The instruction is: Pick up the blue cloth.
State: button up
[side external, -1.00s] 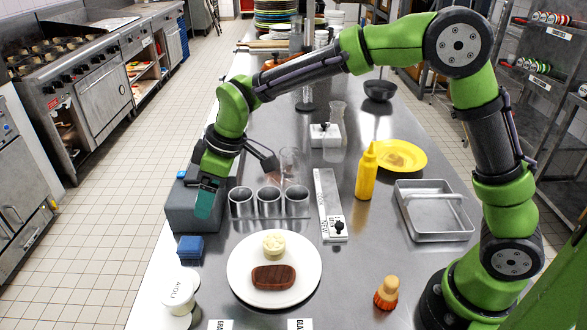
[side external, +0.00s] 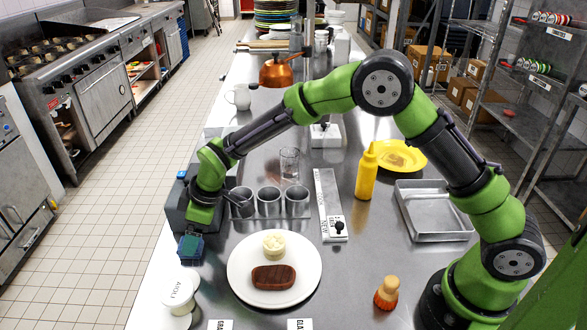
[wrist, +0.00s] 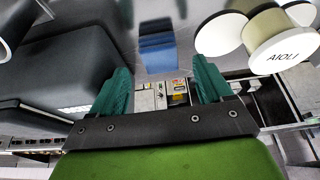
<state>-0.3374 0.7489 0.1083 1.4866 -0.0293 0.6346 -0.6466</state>
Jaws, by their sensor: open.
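The blue cloth (side external: 187,257) is a small folded block on the steel counter, left of the white plate. In the side view my gripper (side external: 191,240) is over it, and its teal fingers hide much of it. In the wrist view the cloth (wrist: 158,50) shows ahead, in line with the gap between the two fingers (wrist: 161,72). The fingers stand wide apart with nothing between them. In the side view I cannot tell whether the fingertips touch the cloth.
An aioli tub (side external: 180,286) stands close in front of the cloth. A dark grey box (side external: 178,212) and metal cups (side external: 268,203) are just behind. The white plate (side external: 247,287) with a brown piece of food is to the right.

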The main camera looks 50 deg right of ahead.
jog(key=x, duration=0.3)
jog(key=shift+w+a+f, duration=0.1)
jog(key=shift+f, duration=0.2)
jog(key=c, duration=1.1)
